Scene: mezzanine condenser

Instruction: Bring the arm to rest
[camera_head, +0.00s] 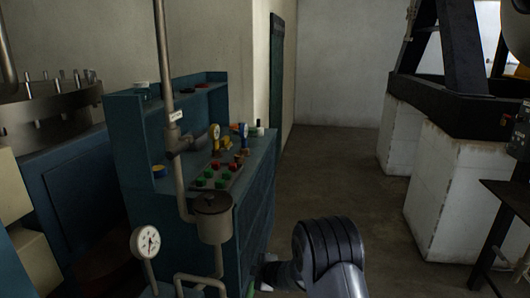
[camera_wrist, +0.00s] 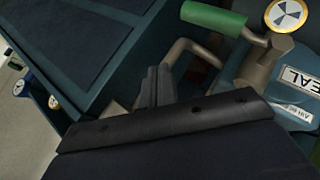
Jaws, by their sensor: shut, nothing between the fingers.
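My gripper (camera_wrist: 158,75) shows in the wrist view as two dark fingers pressed together, shut and empty. It points toward a grey pipe beside a teal housing (camera_wrist: 245,75) labelled "SEAL". A green handle (camera_wrist: 215,17) and a yellow-and-white disc (camera_wrist: 286,14) are just above and right of the fingers. I cannot tell whether the fingers touch anything. In the head view my arm rises at the bottom centre, right of the teal console (camera_head: 262,165); the fingers cannot be made out there.
The console carries red and green buttons (camera_head: 221,175). A grey pipe with a pot (camera_head: 213,222) and a white gauge (camera_head: 145,241) stand in front of it. White blocks (camera_head: 455,190) and a dark table (camera_head: 512,197) are on the right. The floor (camera_head: 335,165) between is clear.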

